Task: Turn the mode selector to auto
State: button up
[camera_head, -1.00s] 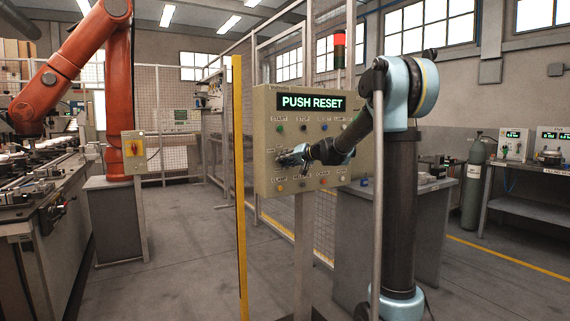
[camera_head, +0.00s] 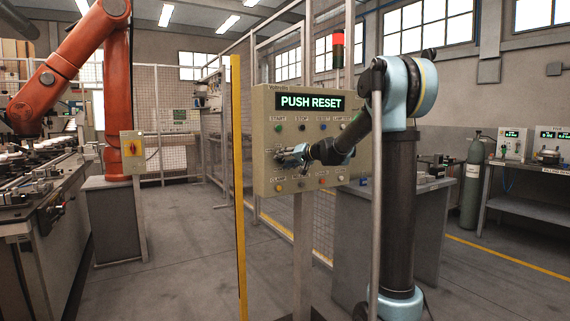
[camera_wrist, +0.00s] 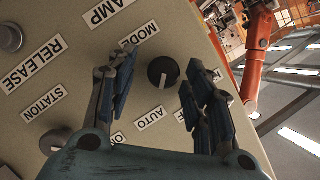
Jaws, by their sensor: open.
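The mode selector is a black round knob (camera_wrist: 163,72) with a white pointer line, on the beige panel. In the wrist view its line points down the picture, toward the side with the AUTO label (camera_wrist: 154,117); I cannot tell the exact setting. The MODE label (camera_wrist: 138,37) is partly covered by a finger. My gripper (camera_wrist: 159,74) is open, with one finger on each side of the knob and visible gaps between. In the head view my gripper (camera_head: 291,157) is at the left middle of the control panel (camera_head: 265,105) and hides the knob.
The panel's display (camera_head: 310,102) reads PUSH RESET. Buttons sit above and below my gripper. In the wrist view another dark knob (camera_wrist: 54,141) is near the STATION label (camera_wrist: 43,103). A yellow post (camera_head: 238,200) stands left of the panel; an orange robot arm (camera_head: 75,50) is farther left.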

jog(key=v, duration=1.1)
jog(key=shift+d, duration=0.4)
jog(key=shift+s, duration=0.15)
jog(key=s+d+f+g+h, duration=0.1)
jog(key=s+d+f+h, duration=0.1)
jog(key=s+f, duration=0.45)
jog(key=s+d+f+n+g+h, duration=0.15)
jog(key=s+f, duration=0.25)
jog(key=s, duration=0.6)
jog(key=s+d+f+m+g+h, duration=0.1)
jog(key=s+d+f+g, duration=0.1)
jog(key=s+f, duration=0.5)
jog(key=s+d+f+g+h, duration=0.1)
jog(key=s+d+f+h, duration=0.1)
jog(key=s+d+f, duration=0.2)
jog(key=s+d+f+g+h, duration=0.1)
jog(key=s+d+f, duration=0.3)
jog(key=s, duration=0.7)
jog(key=s+d+f+g+h, duration=0.1)
jog(key=s+d+f+h, duration=0.3)
jog(key=s+f, duration=0.3)
jog(key=shift+s+d+f+m, duration=0.25)
jog(key=shift+s+f+m, duration=0.1)
jog(key=shift+m, duration=0.1)
jog(key=shift+w, duration=0.1)
jog(key=shift+w+f, duration=0.2)
jog(key=shift+w, duration=0.2)
